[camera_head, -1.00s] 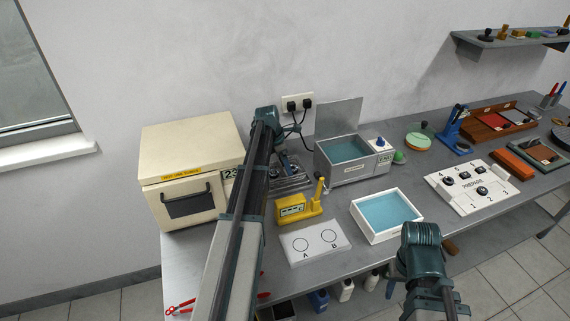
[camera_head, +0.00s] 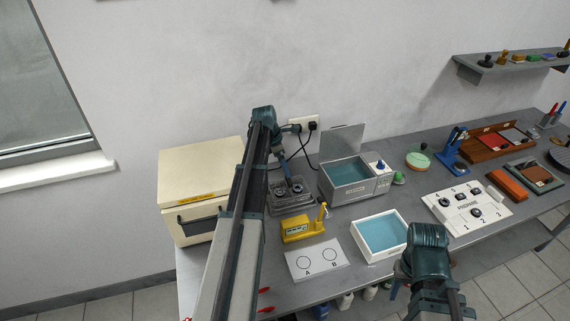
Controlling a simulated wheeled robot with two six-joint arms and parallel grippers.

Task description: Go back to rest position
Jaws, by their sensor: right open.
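My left arm comes up from the lower left and bends down at its teal elbow. Its far end, my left gripper (camera_head: 296,186), is small over a grey tray (camera_head: 277,209) with round dark parts; its jaws cannot be made out. My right arm shows at the lower right with a teal joint. My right gripper (camera_head: 399,270) is open, partly hidden behind that joint, near the front edge of the bench (camera_head: 345,284). I see nothing held in it.
A cream oven (camera_head: 197,175) stands left. A yellow device (camera_head: 301,230), an A/B plate (camera_head: 317,260), a white blue-filled tray (camera_head: 359,241) and a water bath (camera_head: 352,190) crowd the middle. A white knob panel (camera_head: 460,228) stands right. A wall shelf (camera_head: 500,65) is above.

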